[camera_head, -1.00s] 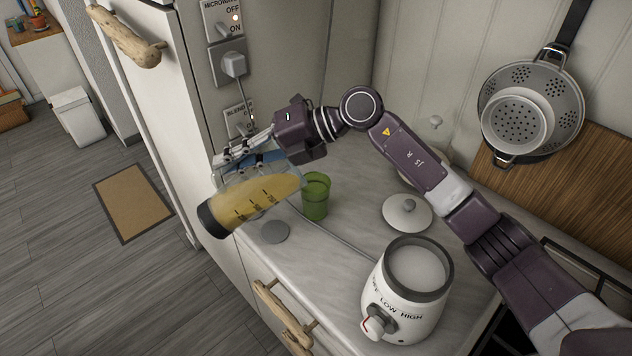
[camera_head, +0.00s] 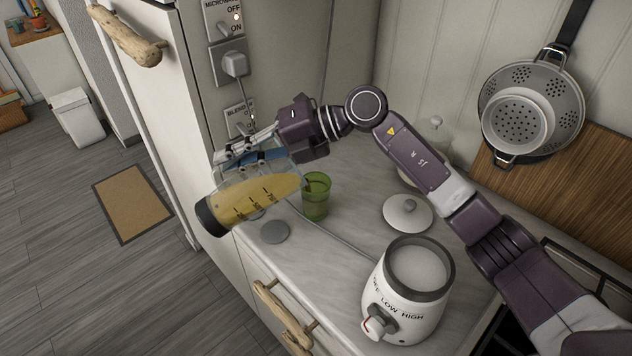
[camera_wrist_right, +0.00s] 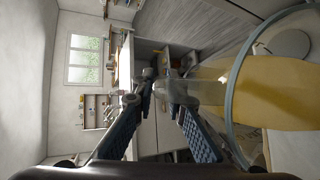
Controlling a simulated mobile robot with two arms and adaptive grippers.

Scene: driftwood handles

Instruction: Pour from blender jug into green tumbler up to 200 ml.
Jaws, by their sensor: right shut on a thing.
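The blender jug (camera_head: 240,205) is clear, with a dark base collar and yellow-orange liquid inside. It is tipped well over, nearly on its side, its collar at the lower left and its mouth toward the green tumbler (camera_head: 317,200). The tumbler stands upright on the counter just right of the jug's mouth; its liquid level cannot be made out. My right gripper (camera_head: 232,154) is shut on the jug's handle side, above the counter. In the right wrist view its fingers (camera_wrist_right: 162,88) show beside the jug's yellow contents (camera_wrist_right: 275,92). My left gripper is out of view.
The white blender base (camera_head: 408,300) stands at the counter's front right. A white lid (camera_head: 408,212) and a grey disc (camera_head: 275,232) lie on the counter (camera_head: 335,275). A cable crosses it. Wall switches (camera_head: 235,65) are behind the gripper, and a colander (camera_head: 530,105) hangs at right.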

